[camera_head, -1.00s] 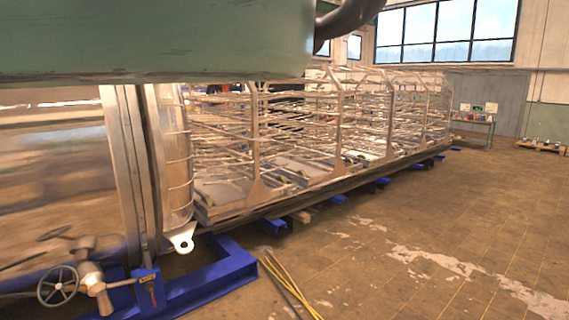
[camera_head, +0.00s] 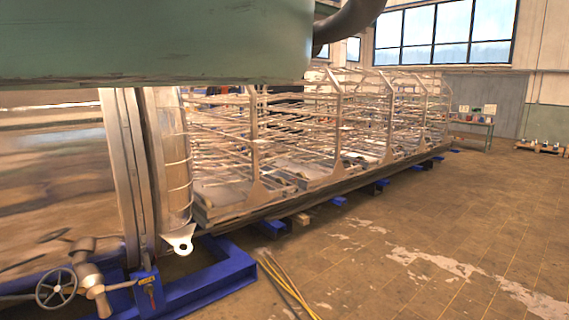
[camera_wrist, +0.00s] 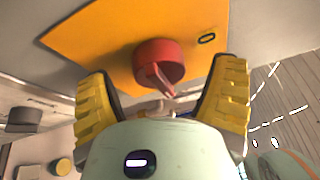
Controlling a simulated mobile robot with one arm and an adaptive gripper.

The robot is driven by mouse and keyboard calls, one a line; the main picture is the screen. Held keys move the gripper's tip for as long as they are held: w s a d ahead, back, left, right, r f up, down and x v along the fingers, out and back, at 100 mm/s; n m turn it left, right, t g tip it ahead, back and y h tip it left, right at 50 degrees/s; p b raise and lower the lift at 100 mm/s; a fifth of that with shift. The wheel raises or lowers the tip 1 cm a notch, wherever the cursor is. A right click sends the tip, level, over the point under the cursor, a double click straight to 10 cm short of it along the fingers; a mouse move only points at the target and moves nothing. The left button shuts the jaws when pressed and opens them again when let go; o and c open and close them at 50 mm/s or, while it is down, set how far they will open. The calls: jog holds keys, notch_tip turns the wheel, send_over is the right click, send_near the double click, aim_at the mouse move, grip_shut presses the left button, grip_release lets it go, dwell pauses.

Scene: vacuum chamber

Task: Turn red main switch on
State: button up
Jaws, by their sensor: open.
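The red main switch (camera_wrist: 160,66) is a round red knob with a raised handle. It sits on a yellow-orange plate (camera_wrist: 105,38) in the upper middle of the wrist view. My gripper (camera_wrist: 166,82) is open, with one yellow ridged finger at the left and one at the right of the switch. The switch shows between the two fingers, and they do not appear to touch it. The switch does not show in the head view, and neither does my gripper.
A small dark oval ring (camera_wrist: 207,38) is on the plate, right of the switch. A grey knob (camera_wrist: 24,119) and a yellow button (camera_wrist: 62,167) lie left. The head view shows a long metal frame (camera_head: 320,130), a handwheel valve (camera_head: 57,287), a blue base (camera_head: 205,275) and open floor at right.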

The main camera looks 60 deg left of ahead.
jog(key=v, duration=1.1)
jog(key=shift+a, duration=0.15)
